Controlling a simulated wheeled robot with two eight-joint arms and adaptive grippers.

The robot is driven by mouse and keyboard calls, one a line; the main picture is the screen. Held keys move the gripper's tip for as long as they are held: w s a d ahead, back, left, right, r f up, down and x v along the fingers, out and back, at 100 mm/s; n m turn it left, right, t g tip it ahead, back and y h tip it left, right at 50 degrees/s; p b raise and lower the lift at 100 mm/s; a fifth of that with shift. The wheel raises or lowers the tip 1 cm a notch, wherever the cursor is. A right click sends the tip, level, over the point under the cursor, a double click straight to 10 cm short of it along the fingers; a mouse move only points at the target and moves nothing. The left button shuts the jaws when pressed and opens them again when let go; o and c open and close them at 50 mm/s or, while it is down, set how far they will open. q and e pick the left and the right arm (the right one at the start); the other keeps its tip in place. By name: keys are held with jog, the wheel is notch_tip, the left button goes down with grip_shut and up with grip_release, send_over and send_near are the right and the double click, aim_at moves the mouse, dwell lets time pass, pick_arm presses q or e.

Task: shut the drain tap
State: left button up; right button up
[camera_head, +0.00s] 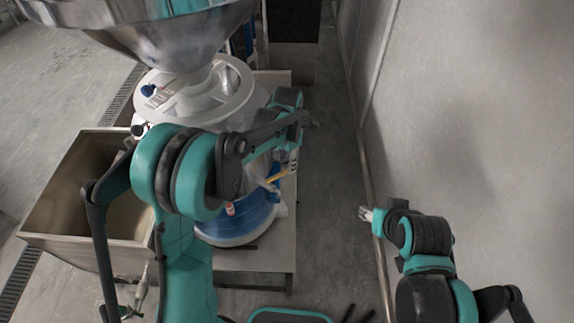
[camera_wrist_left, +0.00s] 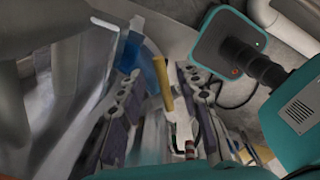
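A yellow lever, which looks like the drain tap's handle (camera_head: 277,175), sticks out at the right side of the blue-and-white grinder base (camera_head: 237,218). In the left wrist view the yellow handle (camera_wrist_left: 162,84) stands beside a blue part. My left gripper (camera_head: 291,160) is close to the tap, beside the grinder. In the left wrist view its two fingers (camera_wrist_left: 158,115) are apart, with the handle showing between them; I cannot tell whether either touches it. The tap's body is partly hidden. My right gripper (camera_head: 366,213) hangs away from the grinder, near the wall; its fingers are too small to read.
A steel basin (camera_head: 75,180) stands left of the grinder. A large metal hopper (camera_head: 170,35) overhangs the top. The grinder rests on a low table (camera_head: 284,230). A grey wall (camera_head: 470,110) bounds the right, with a strip of bare floor (camera_head: 330,170) between.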

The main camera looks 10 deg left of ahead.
pick_arm(q)
jog(key=shift+f, duration=1.45)
grip_shut()
jog(key=shift+w+a+n+b, duration=0.3)
jog(key=shift+w+n+b, duration=0.15)
jog(key=shift+n, duration=0.35)
grip_release()
jog(key=shift+s, duration=0.1)
